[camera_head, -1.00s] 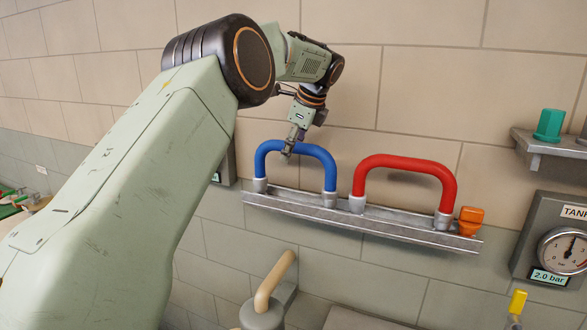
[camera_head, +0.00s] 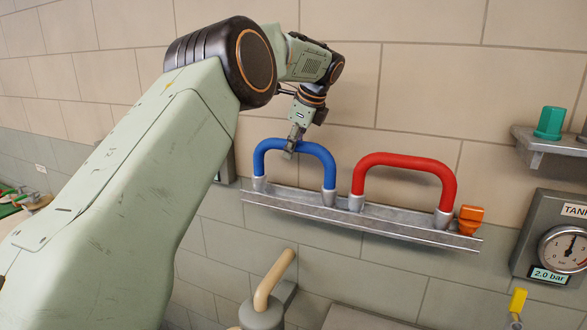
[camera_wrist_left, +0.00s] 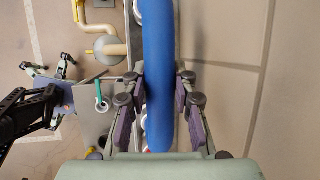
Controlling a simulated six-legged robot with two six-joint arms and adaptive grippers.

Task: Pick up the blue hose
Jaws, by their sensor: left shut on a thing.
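The blue hose (camera_head: 296,145) is an upside-down U with grey end fittings at the left half of a metal wall rail (camera_head: 390,226). Its fittings stand at the rail; I cannot tell whether they still touch it. My left gripper (camera_head: 291,150) comes from above and is shut on the top bend of the hose. In the left wrist view the blue hose (camera_wrist_left: 158,75) runs between the two purple-padded fingers of the left gripper (camera_wrist_left: 160,110). A small dark jointed arm at the left of that view may be my right one; its jaws are unclear.
A red hose (camera_head: 405,160) stands close to the right on the same rail, with an orange piece (camera_head: 470,218) at the rail's end. A shelf with a green piece (camera_head: 549,123) and a gauge panel (camera_head: 563,243) are at the right. A beige pipe (camera_head: 274,280) is below.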

